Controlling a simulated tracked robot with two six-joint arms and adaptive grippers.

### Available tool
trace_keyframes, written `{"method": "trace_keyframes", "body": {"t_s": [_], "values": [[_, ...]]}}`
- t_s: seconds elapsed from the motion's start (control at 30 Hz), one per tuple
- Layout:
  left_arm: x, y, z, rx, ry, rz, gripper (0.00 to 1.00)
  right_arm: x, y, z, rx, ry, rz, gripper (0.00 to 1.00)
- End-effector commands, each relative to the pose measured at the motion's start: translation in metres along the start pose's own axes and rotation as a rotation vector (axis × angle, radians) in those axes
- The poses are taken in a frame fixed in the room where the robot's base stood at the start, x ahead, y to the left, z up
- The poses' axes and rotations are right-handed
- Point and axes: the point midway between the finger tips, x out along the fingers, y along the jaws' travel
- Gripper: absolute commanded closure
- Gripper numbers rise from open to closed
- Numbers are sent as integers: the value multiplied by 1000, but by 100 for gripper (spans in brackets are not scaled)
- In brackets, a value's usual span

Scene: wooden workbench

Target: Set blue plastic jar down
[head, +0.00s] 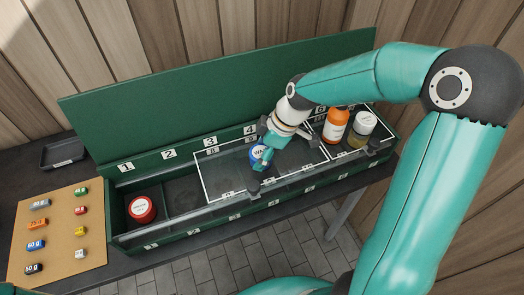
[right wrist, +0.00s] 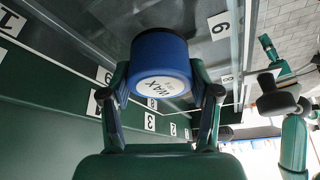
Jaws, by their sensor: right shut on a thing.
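The blue plastic jar (head: 257,153), with a white label reading WAX, is in the fingers of my right gripper (head: 266,144). In the right wrist view the jar (right wrist: 161,55) sits between both fingers of the right gripper (right wrist: 163,88), which are shut on its sides. In the head view it is over the middle of a long green box (head: 118,235), by a clear framed lid (head: 224,178). I cannot tell whether its underside touches anything. The gripper partly hides it in the head view.
A red jar (head: 142,209) stands in the leftmost compartment. An orange bottle (head: 336,124) and a white-capped jar (head: 362,127) stand at the right end. Left are a tan board (head: 58,245) with several small labelled blocks and a black tray (head: 62,153). The compartment beside the red jar looks empty.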

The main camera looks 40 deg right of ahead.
Motion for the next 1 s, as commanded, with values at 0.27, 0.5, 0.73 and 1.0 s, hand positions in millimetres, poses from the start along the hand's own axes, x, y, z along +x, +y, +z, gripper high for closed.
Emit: {"method": "trace_keyframes", "body": {"t_s": [0.27, 0.5, 0.73, 1.0], "values": [[1, 0, 0, 0, 0, 0, 43, 1, 0, 0, -1, 1, 2, 80], [2, -1, 0, 0, 0, 0, 43, 2, 0, 0, -2, 0, 1, 14], [2, -1, 0, 0, 0, 0, 43, 2, 0, 0, -2, 0, 1, 14], [1, 0, 0, 0, 0, 0, 43, -13, 1, -1, -3, 2, 5, 14]]}}
